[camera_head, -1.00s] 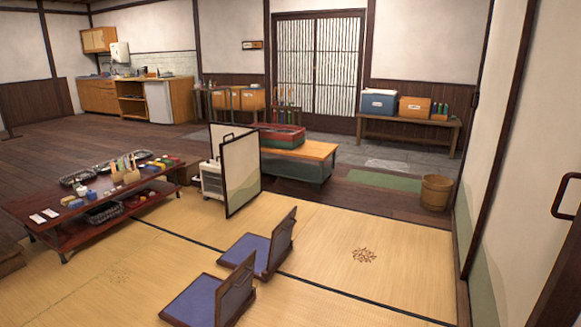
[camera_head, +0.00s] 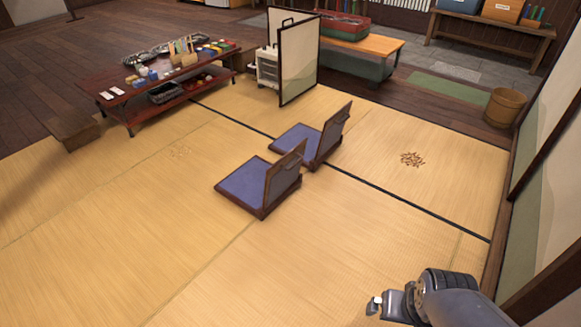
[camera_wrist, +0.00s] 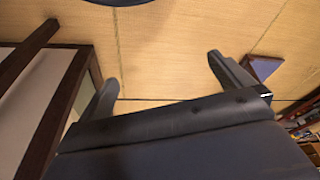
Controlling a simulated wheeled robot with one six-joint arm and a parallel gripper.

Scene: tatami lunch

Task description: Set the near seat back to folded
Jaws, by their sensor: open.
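The near seat (camera_head: 243,186) is a legless floor chair with a blue-purple cushion and a brown wooden backrest. It stands on the tatami with its back raised, leaning slightly outward to the right. A like seat (camera_head: 293,140) stands just behind it, its back also raised. My gripper (camera_head: 378,305) is at the lower right of the head view, well apart from both seats. In the wrist view my gripper (camera_wrist: 165,82) has its two dark fingers wide apart with only tatami between them. A small brown and purple corner, probably of a seat, shows beside the right finger.
A low red-brown table (camera_head: 150,90) with dishes and bottles stands at the upper left. A folding screen (camera_head: 298,62) stands behind the seats. A wooden bucket (camera_head: 505,107) and a wall are at the right. The tatami (camera_head: 330,255) in front of the seats is clear.

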